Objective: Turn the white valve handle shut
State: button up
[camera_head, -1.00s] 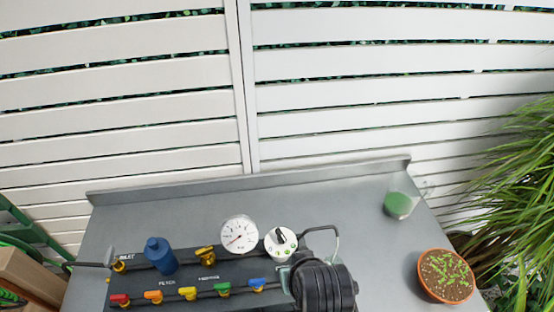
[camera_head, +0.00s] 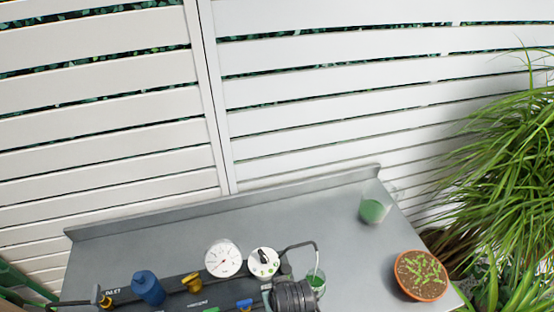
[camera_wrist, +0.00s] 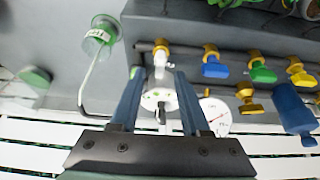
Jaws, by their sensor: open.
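The white valve handle (camera_wrist: 160,59) shows in the wrist view on a brass-coloured fitting of the dark pipe, at the end of a row of coloured valves. It points away from the pipe, down the picture. My gripper (camera_wrist: 158,77) is open, its two blue-grey fingers on either side of the handle in this view. I cannot tell whether they touch it. Between the fingers, nearer the palm, a white dial (camera_wrist: 155,98) also shows. In the head view the white handle is not visible; my dark arm (camera_head: 294,296) covers that part of the panel.
A round gauge (camera_head: 223,258), blue filter (camera_head: 148,287) and green-filled glass (camera_head: 316,279) are close by. A cup (camera_head: 372,210) and plant pot (camera_head: 421,275) stand right. The back table is clear.

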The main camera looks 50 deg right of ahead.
jog(key=shift+x, duration=1.4)
grip_shut()
